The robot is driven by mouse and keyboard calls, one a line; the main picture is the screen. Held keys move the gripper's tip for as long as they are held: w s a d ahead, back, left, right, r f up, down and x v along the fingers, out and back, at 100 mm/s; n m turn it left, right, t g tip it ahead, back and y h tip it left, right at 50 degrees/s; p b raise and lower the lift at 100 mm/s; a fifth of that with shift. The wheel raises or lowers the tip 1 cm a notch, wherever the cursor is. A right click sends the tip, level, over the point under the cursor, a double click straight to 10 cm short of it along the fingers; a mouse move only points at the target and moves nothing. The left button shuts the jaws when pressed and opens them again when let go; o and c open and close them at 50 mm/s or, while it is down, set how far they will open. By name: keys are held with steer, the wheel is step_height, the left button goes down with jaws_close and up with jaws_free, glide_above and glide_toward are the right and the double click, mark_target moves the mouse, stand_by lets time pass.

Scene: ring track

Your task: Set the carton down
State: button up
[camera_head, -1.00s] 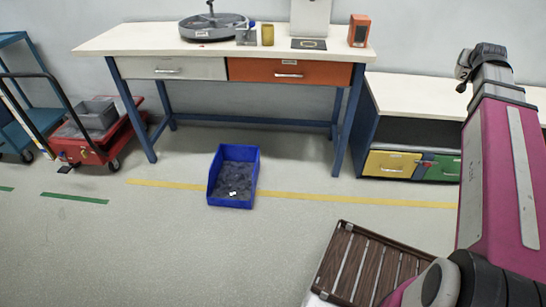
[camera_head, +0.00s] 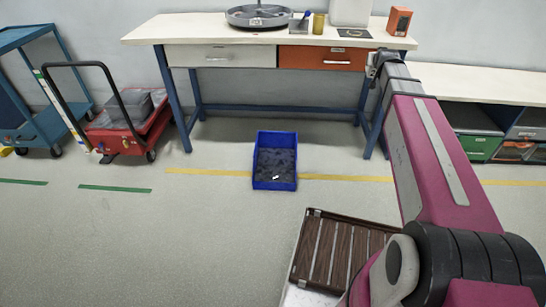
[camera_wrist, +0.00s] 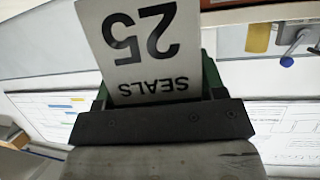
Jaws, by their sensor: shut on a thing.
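The carton (camera_wrist: 150,60) shows in the wrist view as a pale face with upside-down black print reading "25 SEALS". My gripper (camera_wrist: 158,80) is shut on it, with green finger parts at both sides and a dark bar across the near edge. The rest of the carton is hidden or cut off by the frame. In the head view my arm reaches up toward the bench's right end; its far end hides the jaws, and I cannot pick out the carton there.
The workbench (camera_head: 222,30) bears a round grey fixture (camera_head: 258,16), an olive can (camera_head: 319,23), a pale box (camera_head: 350,12) and an orange box (camera_head: 399,20). A blue bin (camera_head: 275,183) sits on open floor. A red cart (camera_head: 128,138) stands left. A brown slatted tray (camera_head: 335,248) is beside my arm.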

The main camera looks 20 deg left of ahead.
steer(key=w+a+f+n+g+y, duration=0.1)
steer(key=a+f+y, duration=0.1)
steer(key=a+f, duration=1.1)
steer(key=a+f+n+y, duration=0.1)
steer(key=a+f+n, duration=0.1)
steer(key=a+f, duration=1.15)
steer(key=s+a+f+n+g+y, duration=0.1)
steer(key=s+a+f, duration=0.35)
steer(key=f, duration=0.65)
steer(key=s+a+f+n+y, duration=0.1)
steer(key=s+a+f, duration=0.35)
steer(key=f, duration=0.75)
steer(key=s+a+f+n+g+y, duration=0.1)
steer(key=s+a+f, duration=0.3)
steer(key=f, duration=0.7)
steer(key=shift+w+a+f, duration=0.45)
steer(key=shift+w+f, duration=1.1)
steer(key=shift+f, duration=0.4)
steer(key=shift+w+a+f, duration=0.5)
steer(key=shift+w+f, duration=1.1)
steer(key=shift+f, duration=0.4)
steer(key=shift+w+a+f, duration=0.45)
steer(key=shift+w+f, duration=1.1)
steer(key=shift+f, duration=0.4)
steer(key=shift+f, duration=0.6)
steer(key=o, duration=1)
steer(key=shift+r, duration=0.1)
